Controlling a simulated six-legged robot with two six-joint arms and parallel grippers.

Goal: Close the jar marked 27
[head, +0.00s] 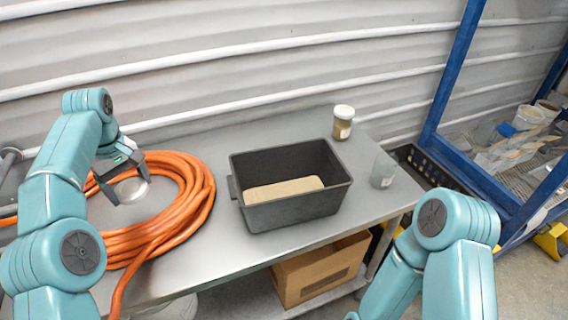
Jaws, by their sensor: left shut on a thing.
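My left gripper (123,190) is at the left, above the orange hose coil, pointing down. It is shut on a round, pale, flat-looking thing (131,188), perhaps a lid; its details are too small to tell. A small jar (342,130) with brown contents and a whitish top (344,111) stands upright at the back of the table, right of the black bin. It has a pale label, but no number can be read. The left gripper is far to the left of this jar. My right arm shows at the lower right, but its gripper is out of view.
A black bin (246,211) holding a tan block (284,189) stands mid-table. A translucent cup (383,170) is near the right edge. An orange hose (196,207) lies coiled at the left. A cardboard box (308,278) is below. Blue frame posts (448,75) rise at the right.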

